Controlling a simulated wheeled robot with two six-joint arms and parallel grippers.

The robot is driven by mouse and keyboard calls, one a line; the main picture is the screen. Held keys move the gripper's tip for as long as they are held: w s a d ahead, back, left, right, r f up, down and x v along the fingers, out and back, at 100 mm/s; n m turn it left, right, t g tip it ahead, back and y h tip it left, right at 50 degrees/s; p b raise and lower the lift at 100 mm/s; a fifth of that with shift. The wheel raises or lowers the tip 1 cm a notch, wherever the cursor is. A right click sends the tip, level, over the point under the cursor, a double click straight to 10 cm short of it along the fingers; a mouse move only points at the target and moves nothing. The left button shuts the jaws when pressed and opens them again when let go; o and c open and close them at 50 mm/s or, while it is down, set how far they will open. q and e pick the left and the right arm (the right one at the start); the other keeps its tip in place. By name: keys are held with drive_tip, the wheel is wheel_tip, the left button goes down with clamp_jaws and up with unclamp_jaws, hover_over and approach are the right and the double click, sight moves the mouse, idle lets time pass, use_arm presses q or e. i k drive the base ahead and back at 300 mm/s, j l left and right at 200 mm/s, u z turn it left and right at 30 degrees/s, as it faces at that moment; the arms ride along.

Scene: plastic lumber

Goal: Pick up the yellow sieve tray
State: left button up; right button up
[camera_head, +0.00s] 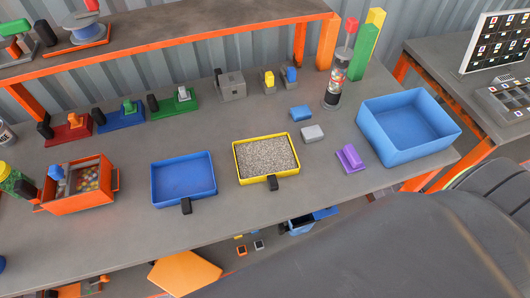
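The yellow sieve tray (250,181) sits flat on the grey workbench, near the middle of the head view. It is rectangular, with a thin yellow rim and a black handle (273,183) on its front side, facing the bench's near edge. Grey-beige granules (265,157) fill it, hiding its bottom. Neither of my grippers shows in this view, and nothing is touching the tray from above.
A blue tray (184,204) with a black handle lies just left. An orange box (78,207) stands farther left. A raised orange-edged shelf (190,42) runs behind.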

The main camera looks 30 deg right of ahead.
sight(269, 158)
drive_tip(key=l+u, duration=0.1)
drive_tip(key=l, duration=0.6)
drive_tip(key=k+l+u, duration=0.1)
drive_tip(key=l, duration=0.6)
